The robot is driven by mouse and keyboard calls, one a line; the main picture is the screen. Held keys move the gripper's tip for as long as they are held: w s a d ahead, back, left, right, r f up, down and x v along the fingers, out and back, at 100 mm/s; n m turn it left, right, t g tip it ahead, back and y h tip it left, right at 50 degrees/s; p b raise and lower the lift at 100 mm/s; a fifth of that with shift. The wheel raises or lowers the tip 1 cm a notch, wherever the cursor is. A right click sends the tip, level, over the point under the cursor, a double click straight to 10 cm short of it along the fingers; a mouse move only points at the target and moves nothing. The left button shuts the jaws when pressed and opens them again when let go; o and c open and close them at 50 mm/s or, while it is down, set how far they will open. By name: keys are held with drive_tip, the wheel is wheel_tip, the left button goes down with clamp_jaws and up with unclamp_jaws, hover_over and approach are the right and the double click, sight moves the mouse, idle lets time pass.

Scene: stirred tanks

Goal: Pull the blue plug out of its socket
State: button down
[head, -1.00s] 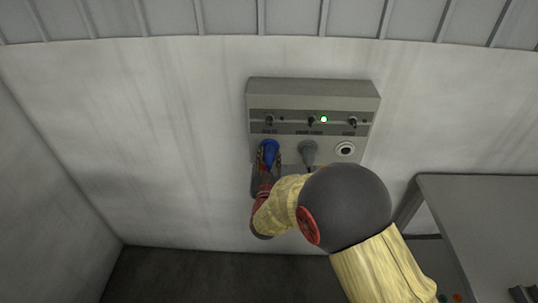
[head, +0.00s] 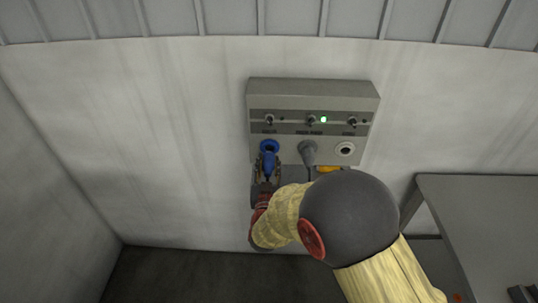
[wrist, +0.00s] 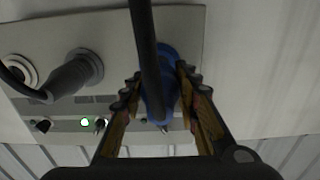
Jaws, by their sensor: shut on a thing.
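The blue plug (head: 268,164) is held in my gripper (head: 267,172), below and in front of the panel's left socket. A blue socket ring (head: 269,146) now shows above the plug; I cannot tell if the plug's tip is fully clear of it. In the wrist view the blue plug (wrist: 155,100) sits between the two fingers of my gripper (wrist: 158,88), with a thick black cable running across it and hiding part of it. The fingers are closed on its sides.
The grey panel (head: 312,92) is on the wall, with several switches and a green light (head: 323,119). A grey plug (head: 308,152) fills the middle socket, close beside my gripper. The right socket (head: 345,149) is empty. A grey table (head: 480,205) stands at right.

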drive_tip(key=shift+s, duration=1.05)
